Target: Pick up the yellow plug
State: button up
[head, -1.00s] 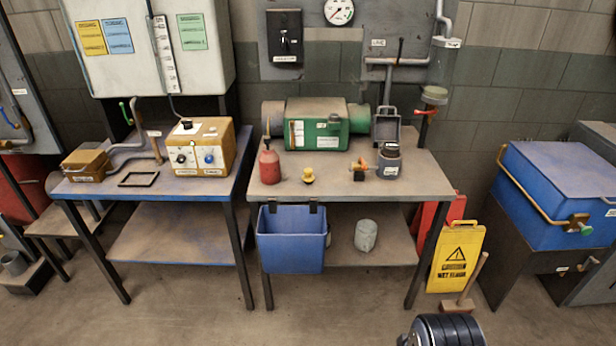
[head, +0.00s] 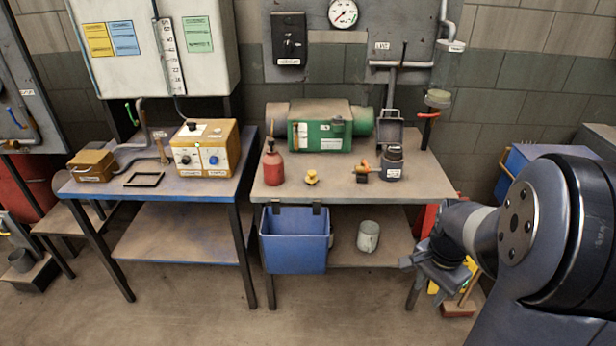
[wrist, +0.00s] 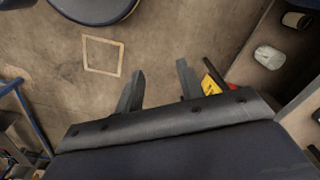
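The yellow plug (head: 311,177) is a small knobbed piece standing on the right-hand table (head: 330,188), between a red bottle and an orange-and-black item. My gripper (head: 408,264) is at the lower right in the head view, in front of the table's right front leg and below the tabletop, well apart from the plug. In the wrist view my gripper (wrist: 158,88) shows two fingers spread apart with bare floor between them, so it is open and empty. The plug does not show in the wrist view.
Near the plug stand the red bottle (head: 273,164), the orange-and-black item (head: 363,171) and a dark jar (head: 392,163). A green machine (head: 320,130) is behind. A blue bin (head: 294,240) hangs at the table front. A yellow sign (wrist: 213,90) is near my gripper.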

aim_at(311, 179)
jog(key=i+u, duration=0.15)
jog(key=u, duration=0.25)
jog(key=i+l+u, duration=0.15)
jog(key=u, duration=0.3)
jog(key=i+l+u, duration=0.15)
jog(key=u, duration=0.25)
jog(key=i+l+u, duration=0.1)
jog(key=l, duration=0.2)
jog(key=i+l, duration=0.25)
jog(key=i+l+u, duration=0.15)
jog(key=l, duration=0.2)
jog(key=i+l, duration=0.15)
jog(key=l, duration=0.2)
jog(key=i+l+u, duration=0.15)
jog(key=l, duration=0.15)
jog(key=i+l, duration=0.1)
jog(key=l, duration=0.25)
jog(key=u, duration=0.05)
